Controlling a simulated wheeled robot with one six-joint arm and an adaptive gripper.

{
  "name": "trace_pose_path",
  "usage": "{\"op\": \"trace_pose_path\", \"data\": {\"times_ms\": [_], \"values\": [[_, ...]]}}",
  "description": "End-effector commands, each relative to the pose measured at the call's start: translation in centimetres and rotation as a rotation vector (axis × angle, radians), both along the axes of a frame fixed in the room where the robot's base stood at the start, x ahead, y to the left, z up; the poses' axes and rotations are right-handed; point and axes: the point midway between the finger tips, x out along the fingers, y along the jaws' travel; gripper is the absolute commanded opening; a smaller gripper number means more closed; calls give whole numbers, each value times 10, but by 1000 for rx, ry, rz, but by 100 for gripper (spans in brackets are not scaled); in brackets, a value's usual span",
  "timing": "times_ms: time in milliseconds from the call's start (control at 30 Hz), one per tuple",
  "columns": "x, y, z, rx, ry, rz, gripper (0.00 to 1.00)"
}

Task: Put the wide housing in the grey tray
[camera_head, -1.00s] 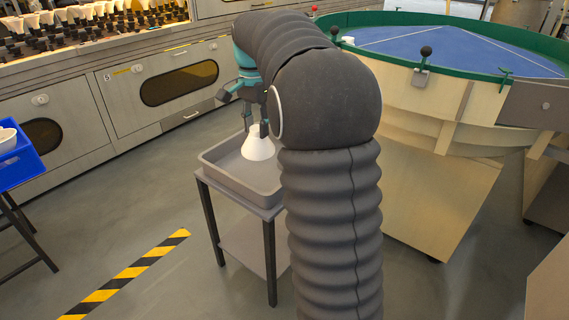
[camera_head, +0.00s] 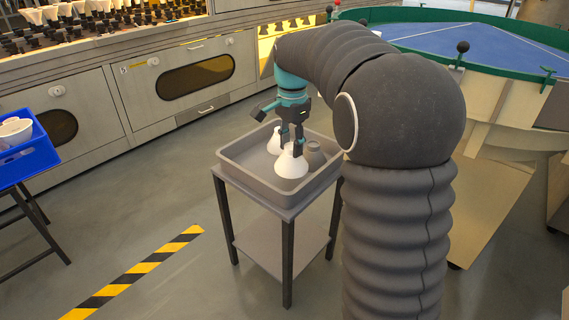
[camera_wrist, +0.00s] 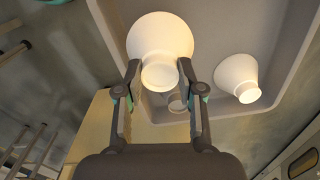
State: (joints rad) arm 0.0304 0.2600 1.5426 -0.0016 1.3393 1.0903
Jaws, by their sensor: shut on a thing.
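A white, wide-flared housing (camera_head: 291,167) is held by its narrow neck in my gripper (camera_head: 292,147), wide end down, within the outline of the grey tray (camera_head: 262,186). I cannot tell whether its base touches the tray floor. In the wrist view, my gripper (camera_wrist: 160,88) has a finger on each side of the neck of this housing (camera_wrist: 160,35), with the tray (camera_wrist: 267,45) behind it. A second white housing (camera_head: 274,142) stands in the tray behind it and also shows in the wrist view (camera_wrist: 238,78). A grey flared piece (camera_head: 316,156) is in the tray to the right.
The tray sits on a small dark-legged stand (camera_head: 288,255). A blue crate (camera_head: 28,155) with white pieces is at the left. A machine with cabinet doors (camera_head: 195,77) runs behind, and a round blue-topped table (camera_head: 480,50) is at the right. Floor is open at front left.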

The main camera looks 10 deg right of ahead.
Motion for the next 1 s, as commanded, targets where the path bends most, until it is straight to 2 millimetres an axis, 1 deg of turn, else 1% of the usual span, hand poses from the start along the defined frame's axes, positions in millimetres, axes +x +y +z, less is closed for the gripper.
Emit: {"op": "trace_pose_path", "data": {"times_ms": [33,67,200,333,500,567,967,1000], "values": [[0,7,-5,0,1,2,0],[0,10,-7,0,1,1,0],[0,17,-11,0,0,0,0],[0,17,-20,0,1,-1,0],[-1,17,-44,0,2,-1,0],[0,17,-50,0,1,-1,0],[0,17,-54,0,1,0,0],[0,17,-53,0,1,0,45]]}}
